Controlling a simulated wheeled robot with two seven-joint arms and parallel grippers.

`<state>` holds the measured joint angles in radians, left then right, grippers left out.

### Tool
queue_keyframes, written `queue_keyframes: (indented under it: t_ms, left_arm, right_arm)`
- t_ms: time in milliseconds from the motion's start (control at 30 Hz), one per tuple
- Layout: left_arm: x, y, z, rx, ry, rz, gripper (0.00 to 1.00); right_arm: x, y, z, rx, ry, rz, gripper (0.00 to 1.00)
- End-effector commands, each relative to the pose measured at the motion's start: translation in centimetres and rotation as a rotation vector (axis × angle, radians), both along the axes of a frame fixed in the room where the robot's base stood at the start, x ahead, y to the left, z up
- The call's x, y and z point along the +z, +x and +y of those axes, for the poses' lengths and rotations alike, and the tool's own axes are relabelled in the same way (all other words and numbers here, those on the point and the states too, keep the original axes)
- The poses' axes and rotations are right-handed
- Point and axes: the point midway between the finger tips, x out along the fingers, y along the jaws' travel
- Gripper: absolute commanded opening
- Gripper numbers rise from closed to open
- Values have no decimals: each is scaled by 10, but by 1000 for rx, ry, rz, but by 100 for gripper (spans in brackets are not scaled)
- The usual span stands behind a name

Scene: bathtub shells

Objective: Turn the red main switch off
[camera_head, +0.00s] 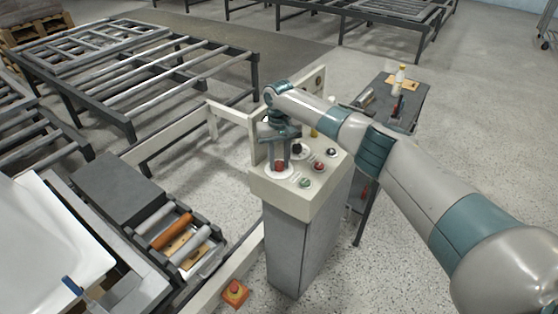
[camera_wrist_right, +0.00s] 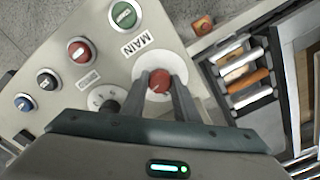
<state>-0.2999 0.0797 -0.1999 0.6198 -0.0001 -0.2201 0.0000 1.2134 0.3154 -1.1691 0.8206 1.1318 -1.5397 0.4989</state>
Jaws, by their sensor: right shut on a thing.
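The red main switch (camera_wrist_right: 154,80) sits on a white round plate beside the label MAIN on the control box (camera_head: 314,200). In the head view the red switch (camera_head: 280,166) shows at the front left corner of the box top. My right gripper (camera_wrist_right: 158,82) points down at the box, with one finger on each side of the red switch, and is shut on it. It also shows in the head view (camera_head: 279,160). The turn position of the switch is hard to read. My left gripper is in neither view.
The panel also bears a green button (camera_wrist_right: 123,14), a red button (camera_wrist_right: 79,51) and a black selector knob (camera_wrist_right: 109,106). An orange box with a red button (camera_head: 235,292) lies low beside the pedestal. A roller conveyor (camera_head: 170,235) is at left. A small dark table (camera_head: 412,100) stands behind the box.

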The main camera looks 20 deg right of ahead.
Motion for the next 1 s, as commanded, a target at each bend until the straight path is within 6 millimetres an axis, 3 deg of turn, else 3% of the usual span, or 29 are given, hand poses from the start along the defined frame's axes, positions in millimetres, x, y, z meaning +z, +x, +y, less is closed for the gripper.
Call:
queue_keyframes:
  t_ms: [1000]
  left_arm:
    - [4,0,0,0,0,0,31]
  right_arm:
    - [1,1,-1,935,2,-3,5]
